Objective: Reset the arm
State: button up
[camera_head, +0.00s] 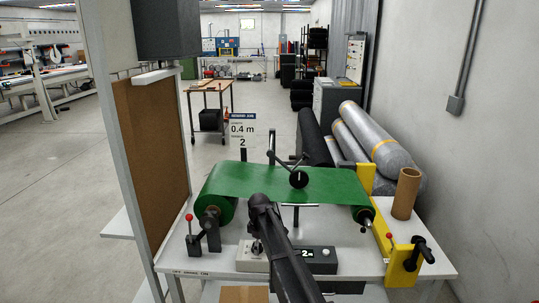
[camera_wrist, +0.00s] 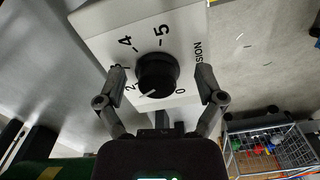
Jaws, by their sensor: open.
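My gripper (camera_wrist: 159,76) is open in the wrist view, with one finger on each side of a black round knob (camera_wrist: 157,74). The knob's pale mark points near the 2 on a light dial plate (camera_wrist: 105,18) with printed numbers. I cannot tell whether the fingers touch the knob. The box's small display reads 2. The arm hides part of the box.
A green sheet (camera_head: 265,182) spans rollers on the white table (camera_head: 170,262). A red-tipped lever (camera_head: 190,232) stands left, yellow brackets (camera_head: 396,250) and a cardboard tube (camera_head: 406,194) right. A brown board (camera_head: 152,170) stands left. A wire basket (camera_wrist: 270,150) shows in the wrist view.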

jog(key=s+d+r+m+p, duration=0.2)
jog(key=s+d+m, duration=1.2)
jog(key=s+d, duration=0.7)
jog(key=s, duration=0.4)
jog(key=shift+s+d+r+m, duration=0.2)
jog(key=shift+d+m, duration=0.05)
jog(key=shift+m, duration=0.15)
